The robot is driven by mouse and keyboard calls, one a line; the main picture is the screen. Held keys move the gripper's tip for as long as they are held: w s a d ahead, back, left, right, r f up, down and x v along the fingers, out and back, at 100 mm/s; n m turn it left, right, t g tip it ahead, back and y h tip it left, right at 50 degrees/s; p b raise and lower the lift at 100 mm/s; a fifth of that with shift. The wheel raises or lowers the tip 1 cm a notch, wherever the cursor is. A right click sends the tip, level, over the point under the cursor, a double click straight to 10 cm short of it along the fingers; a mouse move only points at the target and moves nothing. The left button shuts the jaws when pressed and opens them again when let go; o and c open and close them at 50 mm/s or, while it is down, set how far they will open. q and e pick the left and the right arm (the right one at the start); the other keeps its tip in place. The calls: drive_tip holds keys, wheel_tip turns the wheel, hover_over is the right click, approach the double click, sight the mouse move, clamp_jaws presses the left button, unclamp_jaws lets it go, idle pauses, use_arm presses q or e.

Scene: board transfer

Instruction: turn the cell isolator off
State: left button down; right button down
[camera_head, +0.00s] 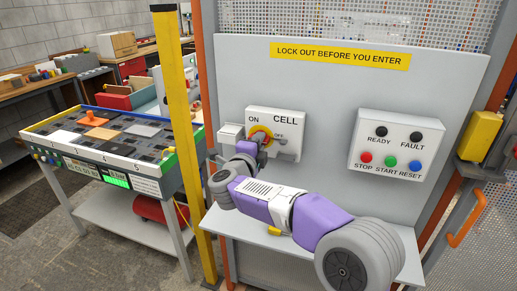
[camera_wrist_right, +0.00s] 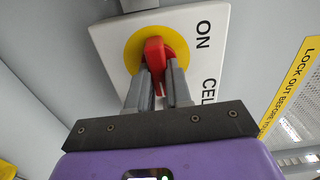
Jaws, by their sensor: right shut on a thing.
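The cell isolator (camera_head: 290,150) is a white box marked CELL, ON and OFF on the grey panel. Its yellow disc (camera_wrist_right: 133,47) carries a red handle (camera_wrist_right: 154,52). My right gripper (camera_wrist_right: 160,78) is shut on the red handle, one finger on each side. In the head view my right gripper (camera_head: 259,139) reaches the dial from below, and the wrist hides part of the box. I cannot tell for sure which mark the handle points to. My left gripper is not in view.
A button box (camera_head: 397,143) with READY, FAULT, STOP, START and RESET is on the panel's right. A yellow lock-out sign (camera_head: 340,56) is above. A yellow post (camera_head: 182,130) stands left, before a bench with a tray of boards (camera_head: 110,172). A shelf (camera_head: 228,222) lies below the panel.

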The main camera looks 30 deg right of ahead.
drive_tip(key=shift+r+m, duration=0.15)
drive_tip(key=shift+m, duration=0.15)
drive_tip(key=c, duration=1)
unclamp_jaws()
drive_tip(key=shift+d, duration=0.1)
drive_tip(key=shift+c, duration=0.2)
drive_tip(key=v, duration=0.7)
drive_tip(key=shift+s+a, duration=0.2)
